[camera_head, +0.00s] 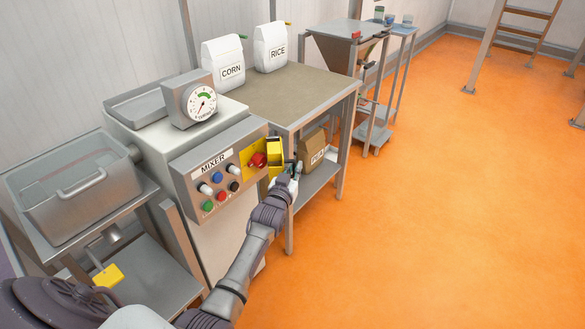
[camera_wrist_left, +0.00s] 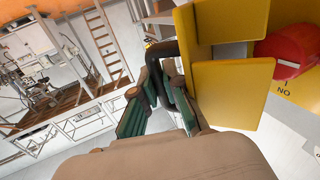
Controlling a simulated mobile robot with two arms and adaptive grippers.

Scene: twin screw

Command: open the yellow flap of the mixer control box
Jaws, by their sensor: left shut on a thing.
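The mixer control box (camera_head: 218,172) is a grey panel labelled MIXER, with coloured buttons and knobs. At its right end, the yellow flap (camera_head: 275,152) stands swung out from the panel, so the red switch (camera_head: 258,160) shows uncovered. My left gripper (camera_head: 289,172) is at the flap's right side. In the left wrist view, the flap (camera_wrist_left: 232,88) is large and close, with the red switch (camera_wrist_left: 288,50) behind it at the right. The green-padded fingers of the gripper (camera_wrist_left: 164,82) are closed at a dark bent piece beside the flap. My right gripper is not in view.
A table (camera_head: 300,90) with CORN (camera_head: 223,62) and RICE (camera_head: 270,47) bags stands right of the mixer. A cardboard box (camera_head: 311,145) sits on its lower shelf, near my gripper. A dial gauge (camera_head: 200,103) stands above the panel. The orange floor (camera_head: 450,200) at right is clear.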

